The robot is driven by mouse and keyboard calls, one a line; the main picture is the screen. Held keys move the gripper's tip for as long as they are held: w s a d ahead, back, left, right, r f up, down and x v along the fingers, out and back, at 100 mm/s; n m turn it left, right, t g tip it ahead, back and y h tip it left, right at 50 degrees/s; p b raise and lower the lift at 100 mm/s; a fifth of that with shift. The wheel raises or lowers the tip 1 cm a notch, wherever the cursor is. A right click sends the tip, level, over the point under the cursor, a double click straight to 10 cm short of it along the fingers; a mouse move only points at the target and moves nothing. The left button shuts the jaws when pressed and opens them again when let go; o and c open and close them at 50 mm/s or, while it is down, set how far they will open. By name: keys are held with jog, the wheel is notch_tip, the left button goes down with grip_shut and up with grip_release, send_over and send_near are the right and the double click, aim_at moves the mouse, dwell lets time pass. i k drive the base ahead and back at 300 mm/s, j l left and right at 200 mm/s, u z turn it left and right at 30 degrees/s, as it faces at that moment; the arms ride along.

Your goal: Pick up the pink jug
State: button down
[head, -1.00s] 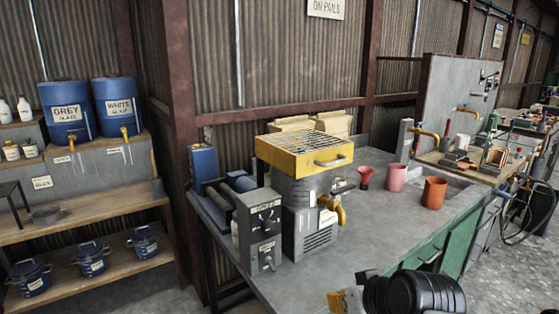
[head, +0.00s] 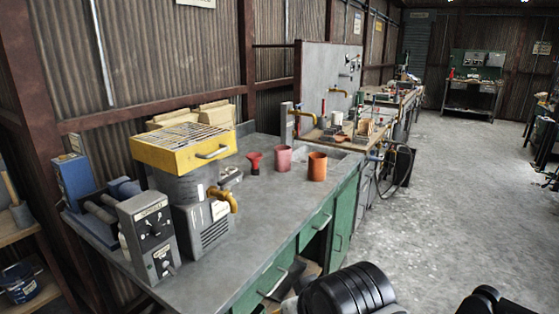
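The pink jug (head: 283,158) stands upright on the grey workbench (head: 255,225), towards its far end. It is between a dark red funnel-shaped item (head: 254,163) on its left and an orange jug (head: 317,166) on its right and slightly nearer. Nothing touches the pink jug that I can see. Black rounded parts of my arm show at the bottom edge, well short of the jug. My gripper's fingers are not in view.
A yellow-topped machine (head: 185,150) with a brass tap and a grey control box (head: 148,238) fill the bench's near left. A sink (head: 335,158) lies behind the orange jug. Green cabinets (head: 318,232) front the bench. Open concrete floor (head: 455,190) lies right.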

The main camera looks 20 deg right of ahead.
aim_at(282, 153)
jog(key=i+l+z, duration=0.25)
jog(key=i, duration=0.35)
jog(key=i+l+z, duration=0.25)
jog(key=i, duration=0.4)
jog(key=i+l+z, duration=0.1)
jog(key=i+z, duration=0.15)
jog(key=i, duration=0.35)
